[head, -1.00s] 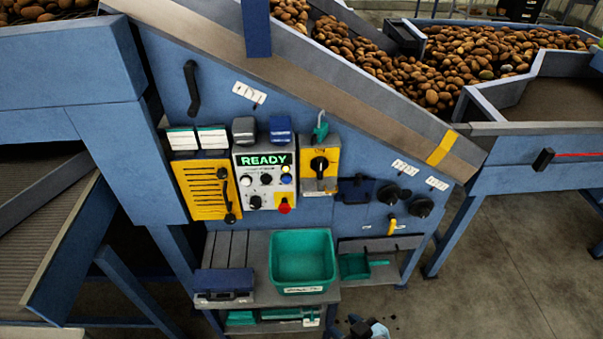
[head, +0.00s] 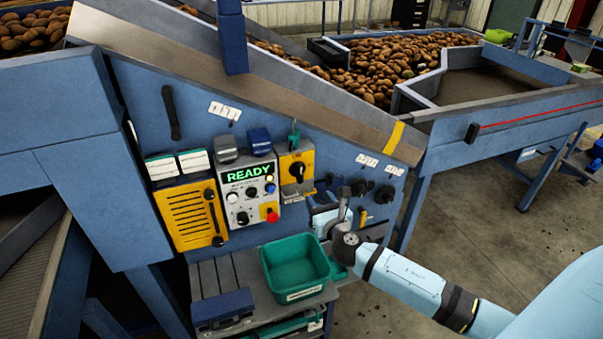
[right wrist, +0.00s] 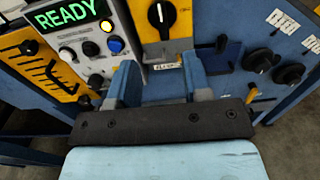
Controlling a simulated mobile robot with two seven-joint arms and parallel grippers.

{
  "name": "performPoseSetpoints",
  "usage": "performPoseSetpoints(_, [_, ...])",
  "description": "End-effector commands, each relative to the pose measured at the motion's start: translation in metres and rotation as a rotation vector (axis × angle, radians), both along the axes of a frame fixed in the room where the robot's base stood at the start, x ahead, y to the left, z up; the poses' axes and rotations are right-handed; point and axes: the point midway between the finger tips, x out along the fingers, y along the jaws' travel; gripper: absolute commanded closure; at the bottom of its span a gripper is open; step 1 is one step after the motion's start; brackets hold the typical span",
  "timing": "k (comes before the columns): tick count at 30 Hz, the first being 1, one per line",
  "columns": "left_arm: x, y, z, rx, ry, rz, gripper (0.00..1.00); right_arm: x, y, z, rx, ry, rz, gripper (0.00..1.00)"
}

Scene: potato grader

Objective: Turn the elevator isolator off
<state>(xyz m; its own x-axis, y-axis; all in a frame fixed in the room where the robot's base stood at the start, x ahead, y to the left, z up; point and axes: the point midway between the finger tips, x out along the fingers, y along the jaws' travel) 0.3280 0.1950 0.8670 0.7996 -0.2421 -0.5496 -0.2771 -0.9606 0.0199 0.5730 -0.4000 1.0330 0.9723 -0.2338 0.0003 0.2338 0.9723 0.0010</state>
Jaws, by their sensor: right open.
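The elevator isolator is a yellow plate (head: 304,163) with a black rotary knob (head: 297,171), right of the grey control panel. In the right wrist view the knob (right wrist: 162,14) has a white mark standing about upright, and a partly readable label sits below it. My right gripper (head: 327,196) is just below and right of the isolator, empty. In the right wrist view its two blue fingers (right wrist: 158,72) are apart, pointing at the panel below the knob. I cannot tell the exact gap to the panel. My left gripper is out of view.
The control panel (head: 236,204) shows READY and has buttons, including a red one. A padlock-like green tag (head: 294,136) hangs above the isolator. Dark round knobs (head: 383,194) are to the right. A green bin (head: 268,262) stands on the shelf below.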

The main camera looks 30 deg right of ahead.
Motion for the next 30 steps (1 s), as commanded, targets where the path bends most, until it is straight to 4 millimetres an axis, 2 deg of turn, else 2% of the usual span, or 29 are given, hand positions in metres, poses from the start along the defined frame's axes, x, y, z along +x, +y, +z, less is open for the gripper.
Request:
performPoseSetpoints(5, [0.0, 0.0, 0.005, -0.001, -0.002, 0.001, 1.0, 0.025, -0.007, 0.003, -0.01, -0.003, -0.002, 0.55])
performPoseSetpoints(12, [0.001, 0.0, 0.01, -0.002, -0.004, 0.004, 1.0, 0.075, -0.018, 0.003, -0.005, -0.002, -0.002, 0.55])
performPoseSetpoints(18, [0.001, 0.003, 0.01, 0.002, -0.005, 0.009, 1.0, 0.11, -0.026, 0.001, -0.003, 0.0, -0.002, 0.55])
performPoseSetpoints(24, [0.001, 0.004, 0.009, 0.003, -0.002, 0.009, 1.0, 0.127, -0.031, 0.0, -0.004, 0.0, -0.001, 0.55])
performPoseSetpoints(30, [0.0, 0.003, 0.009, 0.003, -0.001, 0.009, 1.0, 0.131, -0.032, 0.0, -0.004, 0.001, -0.001, 0.55])
